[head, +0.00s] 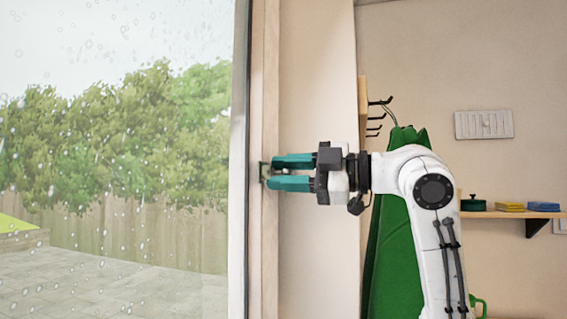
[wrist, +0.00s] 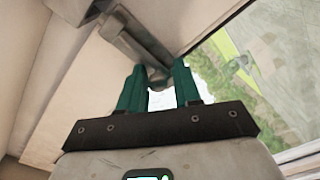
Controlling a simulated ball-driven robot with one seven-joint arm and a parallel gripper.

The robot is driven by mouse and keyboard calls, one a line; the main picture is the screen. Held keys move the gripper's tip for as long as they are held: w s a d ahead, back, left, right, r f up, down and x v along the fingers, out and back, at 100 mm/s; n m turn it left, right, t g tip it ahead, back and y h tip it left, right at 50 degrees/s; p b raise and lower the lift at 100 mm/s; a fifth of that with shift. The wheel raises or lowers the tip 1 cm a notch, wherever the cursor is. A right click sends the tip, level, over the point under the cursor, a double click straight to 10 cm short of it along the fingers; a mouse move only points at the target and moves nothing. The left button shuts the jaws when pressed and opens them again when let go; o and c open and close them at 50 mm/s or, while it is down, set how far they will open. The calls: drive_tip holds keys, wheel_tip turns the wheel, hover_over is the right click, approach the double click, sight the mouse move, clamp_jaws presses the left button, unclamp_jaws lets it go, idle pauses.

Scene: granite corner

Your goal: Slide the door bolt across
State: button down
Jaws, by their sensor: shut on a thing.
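The door bolt (head: 264,169) is a small grey metal fitting on the pale frame beside the glass, mostly hidden behind my fingertips in the head view. In the wrist view the bolt (wrist: 140,45) is a grey bar running diagonally, with a knob at its lower end. My gripper (head: 273,172) reaches in from the right with its two teal fingers level. In the wrist view my gripper (wrist: 158,72) has its fingertips on either side of the knob, shut on it. How far the bolt's end reaches is not clear.
Rain-spotted glass (head: 120,130) fills the left side. A green apron (head: 392,240) hangs from a hook rack (head: 364,105) behind my arm. A shelf (head: 520,214) with a green pot (head: 474,203) and sponges (head: 510,206) is at the right. A white switch plate (head: 484,124) is above it.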

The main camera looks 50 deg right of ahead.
drive_tip(key=shift+w+d+r, duration=0.1)
drive_tip(key=shift+w+d, duration=0.2)
drive_tip(key=shift+d, duration=0.6)
drive_tip(key=shift+w+d, duration=0.3)
drive_tip(key=shift+d, duration=0.55)
drive_tip(key=c, duration=1.1)
unclamp_jaws()
drive_tip(key=shift+d, duration=0.15)
drive_tip(key=b+v, duration=0.1)
drive_tip(key=v, duration=0.9)
drive_tip(key=shift+s, duration=0.45)
